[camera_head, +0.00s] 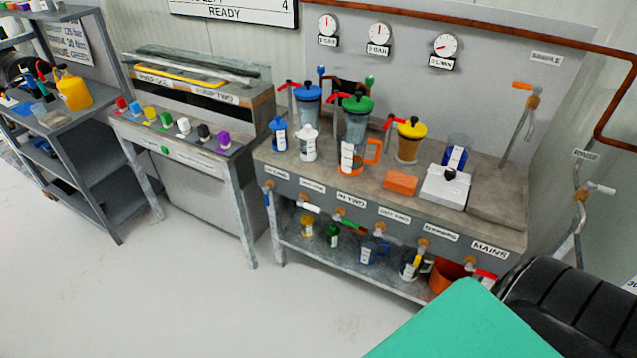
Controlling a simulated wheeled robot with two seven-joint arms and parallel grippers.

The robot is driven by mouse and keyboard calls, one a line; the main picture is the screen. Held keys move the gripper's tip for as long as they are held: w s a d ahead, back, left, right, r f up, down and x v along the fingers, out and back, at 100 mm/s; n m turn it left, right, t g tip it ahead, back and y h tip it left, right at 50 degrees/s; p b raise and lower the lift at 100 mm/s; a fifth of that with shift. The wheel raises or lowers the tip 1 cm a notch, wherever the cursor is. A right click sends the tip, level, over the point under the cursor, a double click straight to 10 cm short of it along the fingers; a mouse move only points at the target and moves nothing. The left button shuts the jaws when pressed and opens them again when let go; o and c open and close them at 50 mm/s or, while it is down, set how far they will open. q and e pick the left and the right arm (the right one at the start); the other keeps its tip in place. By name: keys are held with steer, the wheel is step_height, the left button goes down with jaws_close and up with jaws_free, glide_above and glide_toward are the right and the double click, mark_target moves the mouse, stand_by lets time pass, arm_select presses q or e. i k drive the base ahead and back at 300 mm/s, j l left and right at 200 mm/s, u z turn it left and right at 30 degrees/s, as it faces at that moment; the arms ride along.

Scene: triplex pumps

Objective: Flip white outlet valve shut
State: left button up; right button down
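The white outlet valve (308,207) is on the front of the pump bench (385,205), in the row of small outlet valves below the labels. It is second from the left, between a blue-handled valve (267,197) and a green-handled valve (349,223). Its white lever points sideways to the right along the bench front, with a slight slope. The blue lever looks turned downward. The lettering on the label above the white valve is too small to read surely. Neither of my grippers is in view, and nothing touches the white valve.
A yellow-handled valve (418,259) and a red-handled valve (484,275) are farther right. A lower shelf (345,262) holds small bottles and jugs. Another white lever (601,188) is on the right wall pipe. Floor before the bench is clear at left; teal and black shapes block the lower right.

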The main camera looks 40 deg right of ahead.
mark_target(312, 208)
steer(key=i+l+z, duration=0.2)
steer(key=l, duration=0.2)
steer(key=i+l+z, duration=0.2)
steer(key=l, duration=0.2)
steer(key=i+l+z, duration=0.2)
steer(key=i+l, duration=0.1)
steer(key=l, duration=0.05)
